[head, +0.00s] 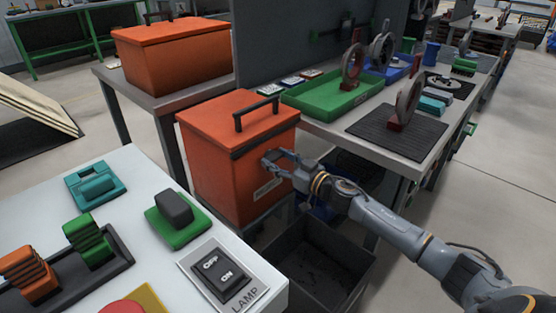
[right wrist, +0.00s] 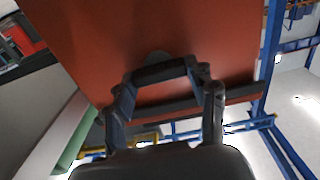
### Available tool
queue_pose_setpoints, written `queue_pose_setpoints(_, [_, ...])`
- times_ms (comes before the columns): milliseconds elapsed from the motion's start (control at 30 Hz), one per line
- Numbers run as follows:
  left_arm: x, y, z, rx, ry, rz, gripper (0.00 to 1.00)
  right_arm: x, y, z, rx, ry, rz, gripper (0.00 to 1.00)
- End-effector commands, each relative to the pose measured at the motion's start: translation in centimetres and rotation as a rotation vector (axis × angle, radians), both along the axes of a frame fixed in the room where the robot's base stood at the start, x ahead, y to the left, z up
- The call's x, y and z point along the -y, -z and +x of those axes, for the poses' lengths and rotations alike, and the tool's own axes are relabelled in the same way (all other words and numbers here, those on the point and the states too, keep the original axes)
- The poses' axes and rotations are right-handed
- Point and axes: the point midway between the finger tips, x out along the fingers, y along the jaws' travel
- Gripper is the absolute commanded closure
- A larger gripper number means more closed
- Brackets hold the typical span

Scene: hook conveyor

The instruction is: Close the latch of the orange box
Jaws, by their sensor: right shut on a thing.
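The orange box (head: 225,170) stands in the middle of the head view, beside the white table. Its lid is down, with a black handle (head: 256,114) on top and a dark band below the lid. My right gripper (head: 272,161) is at the box's front face, just under that band. In the right wrist view, its fingers (right wrist: 165,75) are shut around a dark piece at the box front, apparently the latch; the fingers largely hide it. Whether the latch is fastened I cannot tell. My left gripper is out of view.
A second orange box (head: 173,62) sits on the grey table behind. A black open bin (head: 330,262) stands below my right arm. The white table (head: 150,240) with the lamp switch (head: 222,273) is at front left. A green tray (head: 325,100) lies on the workbench.

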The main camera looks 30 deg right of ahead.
Motion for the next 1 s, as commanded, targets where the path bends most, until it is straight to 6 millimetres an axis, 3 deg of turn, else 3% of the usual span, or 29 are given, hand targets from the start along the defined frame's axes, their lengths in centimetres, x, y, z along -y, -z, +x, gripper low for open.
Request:
queue_pose_setpoints(167, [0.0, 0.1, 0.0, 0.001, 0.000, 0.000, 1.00, 0.0, -0.1, 0.0, 0.012, 0.001, -0.033, 0.75])
queue_pose_setpoints(367, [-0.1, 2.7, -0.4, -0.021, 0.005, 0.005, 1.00, 0.0, -0.2, 0.0, 0.047, 0.002, -0.134, 0.75])
queue_pose_setpoints(700, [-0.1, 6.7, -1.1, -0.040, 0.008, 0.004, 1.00, -0.1, -0.1, 0.0, 0.146, 0.001, -0.421, 0.75])
queue_pose_setpoints(1000, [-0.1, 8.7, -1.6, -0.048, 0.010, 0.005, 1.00, -0.2, 0.0, -0.1, 0.241, 0.000, -0.690, 0.75])
